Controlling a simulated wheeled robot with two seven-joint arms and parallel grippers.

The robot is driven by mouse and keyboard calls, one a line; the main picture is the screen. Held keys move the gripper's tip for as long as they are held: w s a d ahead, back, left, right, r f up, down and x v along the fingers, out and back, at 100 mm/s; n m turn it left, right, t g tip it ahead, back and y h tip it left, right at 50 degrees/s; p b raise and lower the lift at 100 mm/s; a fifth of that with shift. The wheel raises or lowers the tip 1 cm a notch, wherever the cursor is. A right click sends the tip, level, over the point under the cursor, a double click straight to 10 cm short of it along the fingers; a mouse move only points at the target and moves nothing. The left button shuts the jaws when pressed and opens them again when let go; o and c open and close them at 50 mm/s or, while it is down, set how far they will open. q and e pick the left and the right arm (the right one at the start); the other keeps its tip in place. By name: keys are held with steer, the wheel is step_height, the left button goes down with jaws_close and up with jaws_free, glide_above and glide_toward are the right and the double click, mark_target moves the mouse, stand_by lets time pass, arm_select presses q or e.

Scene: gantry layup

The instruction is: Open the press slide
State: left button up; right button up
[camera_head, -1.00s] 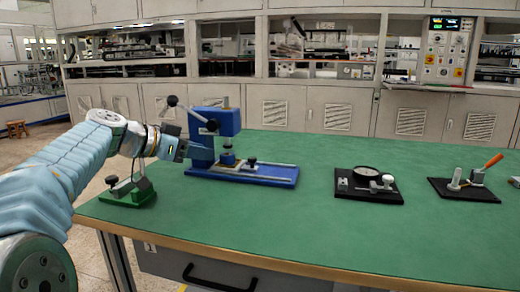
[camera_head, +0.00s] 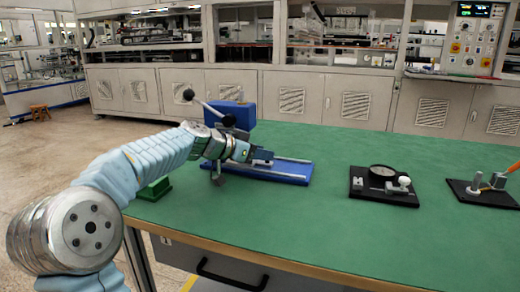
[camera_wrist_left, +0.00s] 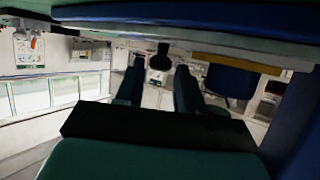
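The blue press (camera_head: 243,113) stands at the left of the green table, partly hidden by my left arm. Its blue base (camera_head: 290,177) with pale rails extends to the right. The slide (camera_head: 263,161) sits on the rails close to the press frame, largely covered by my gripper. My left gripper (camera_head: 264,156) is low over the base, pointing right. In the left wrist view, its two dark fingers (camera_wrist_left: 159,72) are apart, with a dark knob (camera_wrist_left: 160,58) between their tips and gaps on both sides. My right gripper is not in view.
The press's lever has a black ball (camera_head: 188,95) at upper left. A green fixture (camera_head: 154,189) is partly behind my arm. A black plate with a dial (camera_head: 383,185) and a black plate with an orange-handled clamp (camera_head: 487,190) lie to the right. The front table area is clear.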

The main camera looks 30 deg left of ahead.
arm_select(q)
jaws_close()
steer(key=shift+d, duration=0.1)
steer(key=d, duration=0.2)
steer(key=w+d+b, duration=0.1)
steer(key=d, duration=0.2)
steer(key=w+d, duration=0.1)
steer(key=d, duration=0.2)
steer(key=shift+d, duration=0.2)
jaws_free()
